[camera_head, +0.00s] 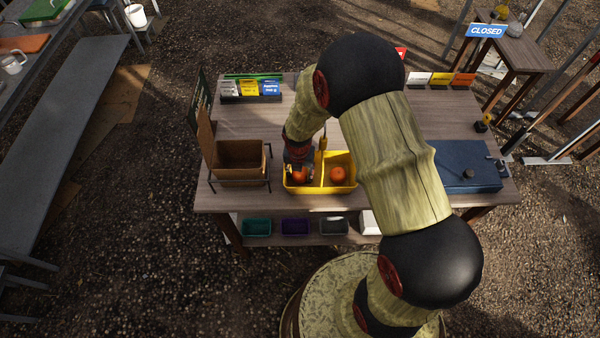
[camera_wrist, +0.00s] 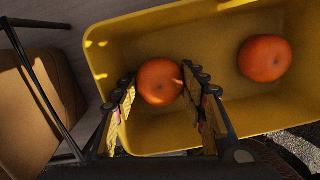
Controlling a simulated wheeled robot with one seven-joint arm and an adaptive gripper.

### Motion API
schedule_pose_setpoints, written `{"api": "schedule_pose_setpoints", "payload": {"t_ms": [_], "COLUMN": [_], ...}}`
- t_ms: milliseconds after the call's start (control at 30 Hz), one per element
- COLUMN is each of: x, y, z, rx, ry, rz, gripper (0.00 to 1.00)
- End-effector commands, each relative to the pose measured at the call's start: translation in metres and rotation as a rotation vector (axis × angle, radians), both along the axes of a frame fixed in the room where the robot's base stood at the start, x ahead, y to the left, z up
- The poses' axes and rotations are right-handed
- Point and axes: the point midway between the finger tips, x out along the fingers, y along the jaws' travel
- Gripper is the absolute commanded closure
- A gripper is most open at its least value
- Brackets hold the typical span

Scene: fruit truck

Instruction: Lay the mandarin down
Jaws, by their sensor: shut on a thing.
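A mandarin (camera_wrist: 160,82) sits between the two fingers of my gripper (camera_wrist: 157,88), which is shut on it. The held mandarin is over the left part of a yellow container (camera_wrist: 110,60); I cannot tell whether it touches the container's floor. A second orange fruit (camera_wrist: 265,58) lies in the same container, to the right. In the head view the yellow container (camera_head: 322,188) stands at the table's front edge, with the held mandarin (camera_head: 299,175) at left and the other fruit (camera_head: 338,174) at right. My gripper partly hides the left part.
A brown wooden box (camera_head: 240,158) on a dark stand is left of the container. A blue case (camera_head: 466,166) lies at the right of the table. Small signs (camera_head: 252,88) stand behind. Several small bins (camera_head: 295,226) are on the lower shelf.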

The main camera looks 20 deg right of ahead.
Motion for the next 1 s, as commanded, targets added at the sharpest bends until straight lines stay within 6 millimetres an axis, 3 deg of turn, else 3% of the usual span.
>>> {"api": "schedule_pose_setpoints", "payload": {"t_ms": [867, 900, 1000], "x": [0.0000, 0.0001, 0.0000], "y": [0.0000, -0.0001, 0.0000], "z": [-0.0044, -0.0043, -0.0043], "rx": [0.000, 0.000, 0.000], "ry": [0.000, 0.000, 0.000], "rz": [0.000, 0.000, 0.000], "gripper": [0.88, 0.56, 0.50]}}
